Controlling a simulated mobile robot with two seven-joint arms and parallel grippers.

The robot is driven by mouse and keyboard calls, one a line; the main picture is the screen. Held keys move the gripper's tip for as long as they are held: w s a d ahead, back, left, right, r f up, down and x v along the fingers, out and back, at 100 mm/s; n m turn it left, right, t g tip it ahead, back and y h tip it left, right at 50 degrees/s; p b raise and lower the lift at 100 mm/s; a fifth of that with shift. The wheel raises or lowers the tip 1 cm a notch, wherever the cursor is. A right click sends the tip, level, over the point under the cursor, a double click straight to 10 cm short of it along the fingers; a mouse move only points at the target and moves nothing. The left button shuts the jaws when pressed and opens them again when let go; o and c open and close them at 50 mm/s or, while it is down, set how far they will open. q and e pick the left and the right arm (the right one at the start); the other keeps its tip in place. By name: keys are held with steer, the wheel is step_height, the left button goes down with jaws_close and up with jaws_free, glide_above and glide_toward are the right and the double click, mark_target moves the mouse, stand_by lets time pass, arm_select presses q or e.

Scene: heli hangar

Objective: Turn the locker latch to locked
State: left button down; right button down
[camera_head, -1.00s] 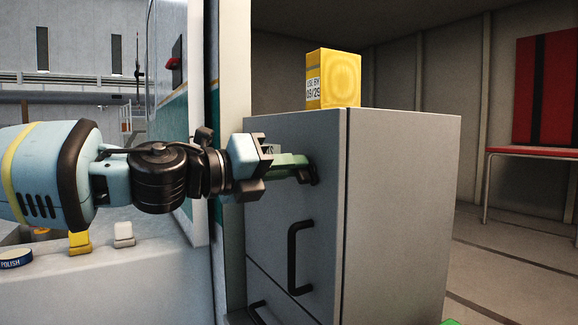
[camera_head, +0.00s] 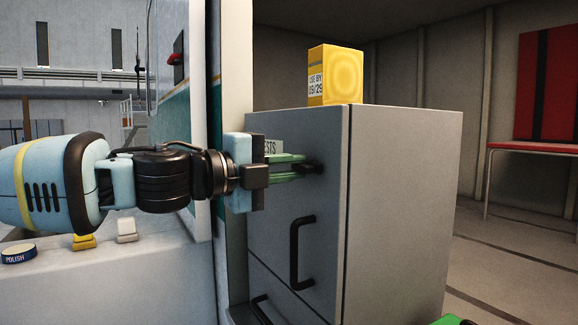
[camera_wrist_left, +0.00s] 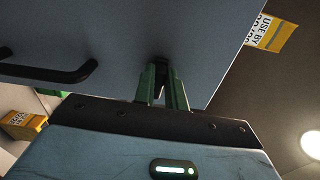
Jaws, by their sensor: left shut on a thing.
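The grey locker (camera_head: 400,200) stands in the middle of the head view. Its small black latch (camera_head: 316,167) is on the upper part of the front face, near the right edge. My left gripper (camera_head: 298,168) reaches in from the left, with its green fingers shut on the latch. The left wrist view shows the green fingers (camera_wrist_left: 163,88) on either side of the dark latch (camera_wrist_left: 160,66). The fingers cover most of the latch, so its exact angle is hard to tell. My right gripper is not in view.
A black drawer handle (camera_head: 301,252) sticks out below the latch. A yellow box (camera_head: 335,76) stands on top of the locker. A polish tin (camera_head: 18,254) is on the ledge at left. A red bench (camera_head: 530,148) is at the right. A green thing (camera_head: 450,320) shows at the bottom edge.

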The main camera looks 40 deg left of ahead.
arm_select(q)
steer(key=shift+f+n, duration=0.1)
steer(key=shift+n, duration=0.2)
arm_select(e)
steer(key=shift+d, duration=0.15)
arm_select(q)
steer(key=c, duration=1.4)
jaws_free()
steer(key=shift+c, duration=0.2)
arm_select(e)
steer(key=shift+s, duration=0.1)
